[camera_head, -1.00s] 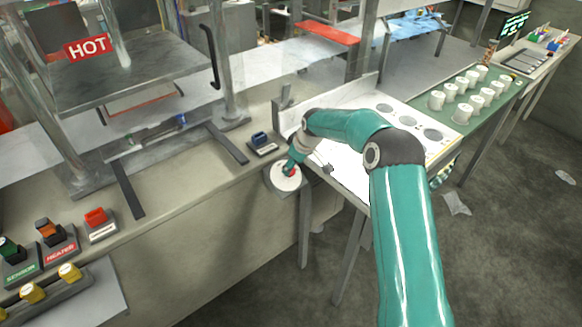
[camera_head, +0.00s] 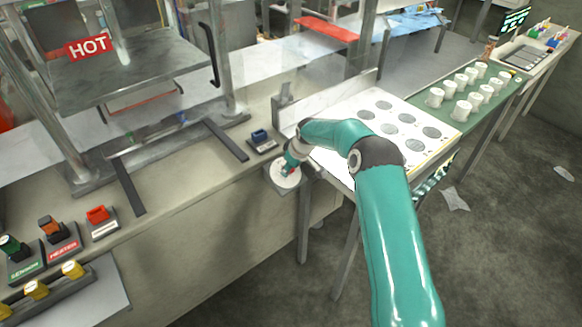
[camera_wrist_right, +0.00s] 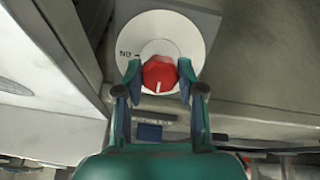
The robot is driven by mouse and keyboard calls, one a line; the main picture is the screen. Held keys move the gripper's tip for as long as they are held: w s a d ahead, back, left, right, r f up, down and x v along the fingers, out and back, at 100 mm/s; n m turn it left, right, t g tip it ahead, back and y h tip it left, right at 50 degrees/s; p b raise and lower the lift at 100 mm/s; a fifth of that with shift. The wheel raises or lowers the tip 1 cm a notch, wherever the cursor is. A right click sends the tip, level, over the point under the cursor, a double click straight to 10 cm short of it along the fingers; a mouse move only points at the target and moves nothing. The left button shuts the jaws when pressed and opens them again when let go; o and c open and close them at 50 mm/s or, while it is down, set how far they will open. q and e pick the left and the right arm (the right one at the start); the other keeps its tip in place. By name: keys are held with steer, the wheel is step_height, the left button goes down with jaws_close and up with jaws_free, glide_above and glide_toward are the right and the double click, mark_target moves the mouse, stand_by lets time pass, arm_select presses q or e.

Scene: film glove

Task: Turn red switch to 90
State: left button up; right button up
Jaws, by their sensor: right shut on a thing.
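The red switch (camera_wrist_right: 160,72) is a round red knob with a short white pointer line on its lower part in the right wrist view. It sits in the middle of a white round dial (camera_wrist_right: 190,35), with small dark lettering at the dial's left side, too small to read surely. My right gripper (camera_wrist_right: 159,80) is shut on the knob, one finger on each side. In the head view the right gripper (camera_head: 289,166) is at the white dial (camera_head: 285,178) on the counter's front edge and hides most of the knob. My left gripper is not in view.
A blue switch (camera_head: 260,136) stands just behind the dial. Red, orange and green switches line the counter at left. A white panel (camera_head: 345,108) with grey circles lies right of the dial, and a green table (camera_head: 463,118) with several white cups lies beyond it.

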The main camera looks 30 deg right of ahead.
steer(key=shift+c, duration=0.8)
steer(key=m+b, duration=0.2)
steer(key=b, duration=0.1)
steer(key=shift+f+m, duration=0.15)
steer(key=shift+m, duration=0.25)
steer(key=shift+m+y+b, duration=0.3)
steer(key=shift+m+b, duration=0.25)
steer(key=shift+m, duration=0.35)
steer(key=m+b, duration=0.1)
steer(key=m, duration=0.1)
steer(key=shift+m, duration=0.3)
steer(key=m+y+b, duration=0.1)
steer(key=m, duration=0.4)
steer(key=shift+d, duration=0.1)
steer(key=m+t, duration=0.1)
steer(key=m, duration=0.4)
steer(key=shift+r+b, duration=0.2)
steer(key=shift+b, duration=0.2)
steer(key=shift+m, duration=0.3)
